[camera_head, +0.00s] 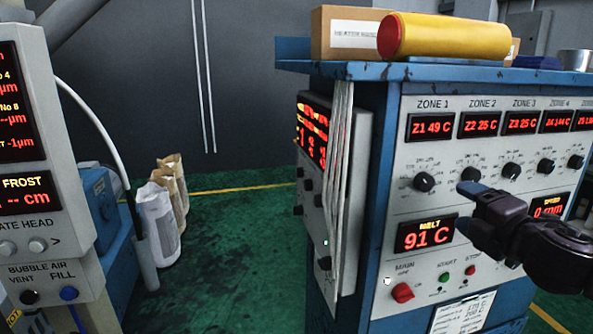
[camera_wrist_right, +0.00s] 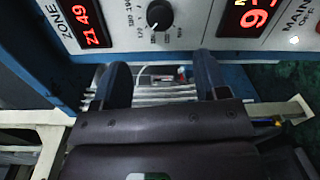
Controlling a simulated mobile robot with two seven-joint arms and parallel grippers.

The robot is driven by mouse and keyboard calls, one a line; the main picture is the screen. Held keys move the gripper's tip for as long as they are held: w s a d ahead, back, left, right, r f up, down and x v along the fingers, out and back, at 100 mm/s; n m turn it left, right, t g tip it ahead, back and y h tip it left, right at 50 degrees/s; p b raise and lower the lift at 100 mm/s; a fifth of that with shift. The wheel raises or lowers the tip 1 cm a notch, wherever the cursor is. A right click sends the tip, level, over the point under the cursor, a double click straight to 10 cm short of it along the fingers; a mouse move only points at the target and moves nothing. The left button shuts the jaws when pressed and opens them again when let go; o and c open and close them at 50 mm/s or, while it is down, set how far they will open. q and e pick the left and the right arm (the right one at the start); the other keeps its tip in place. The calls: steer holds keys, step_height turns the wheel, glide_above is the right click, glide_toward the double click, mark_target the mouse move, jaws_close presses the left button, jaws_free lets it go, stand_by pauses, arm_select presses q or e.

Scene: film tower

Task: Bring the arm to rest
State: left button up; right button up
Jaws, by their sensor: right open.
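My right gripper (camera_head: 472,190) is dark with bluish fingertips and comes in from the right edge of the head view. It is in front of the control cabinet's panel (camera_head: 388,200), overlapping the area between the zone knobs and the melt display (camera_head: 425,233). In the right wrist view the gripper (camera_wrist_right: 162,78) has its two fingers apart, with nothing between them but background. The zone 1 knob (camera_wrist_right: 160,14) shows beyond the fingers. Whether the gripper touches the panel is hard to tell. My left gripper is in neither view.
A cardboard box (camera_head: 345,36) and a yellow roll (camera_head: 450,36) lie on the blue cabinet top. A red main knob (camera_head: 402,292) is low on the panel. A second instrument panel (camera_head: 40,150) stands at left. Sacks (camera_head: 158,222) stand behind it on open green floor (camera_head: 235,250).

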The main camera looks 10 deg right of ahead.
step_height(320, 180, down, 22)
steer(key=s+m+g, duration=0.2)
steer(key=s+m, duration=0.1)
steer(key=m, duration=0.8)
steer(key=s+a+f+m+g, duration=0.1)
steer(key=s+a+f+m, duration=0.2)
steer(key=s+f, duration=0.2)
steer(key=s+a+f+m+g+h, duration=0.1)
steer(key=s+a+f+m, duration=0.2)
steer(key=f, duration=0.6)
steer(key=s+a+f+m+g, duration=0.2)
steer(key=s+a+f+m, duration=0.1)
steer(key=s+a+f, duration=0.2)
steer(key=s+f, duration=0.2)
steer(key=s, duration=0.1)
steer(key=shift+f+h, duration=0.15)
steer(key=shift+h, duration=0.25)
steer(key=c, duration=0.5)
steer(key=shift+o, duration=0.2)
steer(key=shift+d, duration=0.1)
